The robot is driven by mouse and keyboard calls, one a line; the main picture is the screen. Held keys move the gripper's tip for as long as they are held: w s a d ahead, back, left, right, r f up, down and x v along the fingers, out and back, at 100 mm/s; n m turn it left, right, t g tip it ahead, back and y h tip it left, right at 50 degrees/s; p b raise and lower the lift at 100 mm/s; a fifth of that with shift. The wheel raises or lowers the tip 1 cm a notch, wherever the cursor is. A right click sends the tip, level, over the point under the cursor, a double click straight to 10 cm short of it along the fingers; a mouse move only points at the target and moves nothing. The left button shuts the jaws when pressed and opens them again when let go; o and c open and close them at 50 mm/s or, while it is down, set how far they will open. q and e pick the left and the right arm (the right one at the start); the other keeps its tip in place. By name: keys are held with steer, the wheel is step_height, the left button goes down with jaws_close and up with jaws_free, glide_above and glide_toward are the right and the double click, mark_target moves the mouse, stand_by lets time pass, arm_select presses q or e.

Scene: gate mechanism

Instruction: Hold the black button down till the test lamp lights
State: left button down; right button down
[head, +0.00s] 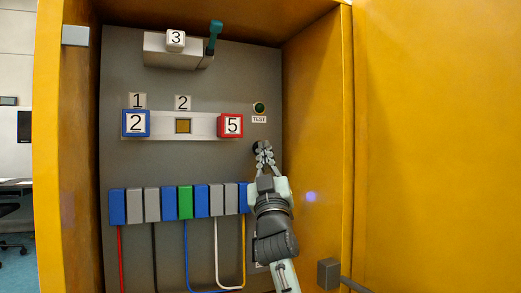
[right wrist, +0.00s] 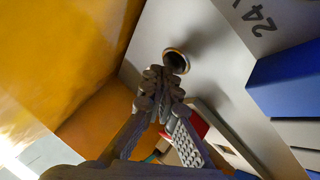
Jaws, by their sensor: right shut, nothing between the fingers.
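The black button (head: 255,146) is on the grey panel below the TEST label, partly hidden by my right gripper (head: 264,149). In the right wrist view the button (right wrist: 177,60) shows as a dark round face in a brass ring. My right gripper (right wrist: 160,80) is shut and empty, with its fingertips right in front of the button's near edge. I cannot tell whether they touch it or whether the button is pressed in. The test lamp (head: 259,107) is dark green and looks unlit. My left gripper is not in view.
A yellow cabinet wall (head: 312,120) stands close to the right of my arm. A red block marked 5 (head: 231,125) and a blue block marked 2 (head: 136,123) sit on a pale rail. Several blue, grey and green terminals (head: 185,202) with wires lie below. A teal lever (head: 214,36) is above.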

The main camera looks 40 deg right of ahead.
steer(key=shift+w+d, duration=0.15)
steer(key=shift+w, duration=0.25)
stand_by(1.1)
steer(key=shift+s+a, duration=0.3)
steer(key=shift+s, duration=0.5)
steer(key=s, duration=0.1)
steer(key=s+a+p, duration=0.1)
steer(key=s, duration=0.2)
steer(key=shift+s+a, duration=0.25)
steer(key=shift+s, duration=0.15)
stand_by(0.7)
